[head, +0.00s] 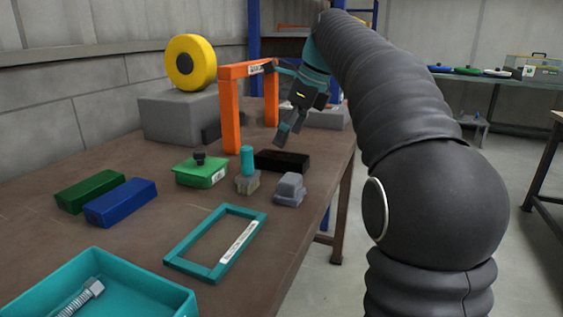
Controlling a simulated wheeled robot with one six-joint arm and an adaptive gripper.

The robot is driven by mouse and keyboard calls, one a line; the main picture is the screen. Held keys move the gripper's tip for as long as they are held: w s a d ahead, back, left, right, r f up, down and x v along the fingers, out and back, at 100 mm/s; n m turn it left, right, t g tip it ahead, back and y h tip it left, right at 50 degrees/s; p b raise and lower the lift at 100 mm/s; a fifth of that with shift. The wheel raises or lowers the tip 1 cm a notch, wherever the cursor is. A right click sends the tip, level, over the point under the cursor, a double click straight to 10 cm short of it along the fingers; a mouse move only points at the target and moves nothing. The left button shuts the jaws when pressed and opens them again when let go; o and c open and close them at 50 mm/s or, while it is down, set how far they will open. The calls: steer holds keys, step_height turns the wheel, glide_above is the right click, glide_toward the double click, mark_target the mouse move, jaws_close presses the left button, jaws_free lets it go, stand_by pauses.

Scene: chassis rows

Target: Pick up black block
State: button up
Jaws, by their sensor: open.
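The black block (282,161) lies flat on the brown table, near the table's right edge. A small gap seems to show between the fingertips and the block. Nothing shows between the fingers. My dark arm comes in from the right.
A teal cylinder on a grey base (247,171) and a grey stepped piece (289,190) stand just in front of the block. A green lidded box (201,172) is to the left. An orange arch (230,110) stands behind. A teal frame (184,244) lies in front.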

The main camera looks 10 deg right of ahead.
mark_target(281, 155)
steer(key=shift+d+x, duration=0.2)
steer(key=shift+x, duration=1.4)
steer(key=shift+d+x, duration=0.2)
steer(key=shift+x, duration=1.4)
steer(key=shift+w+f, duration=0.1)
steer(key=shift+w, duration=0.05)
jaws_close()
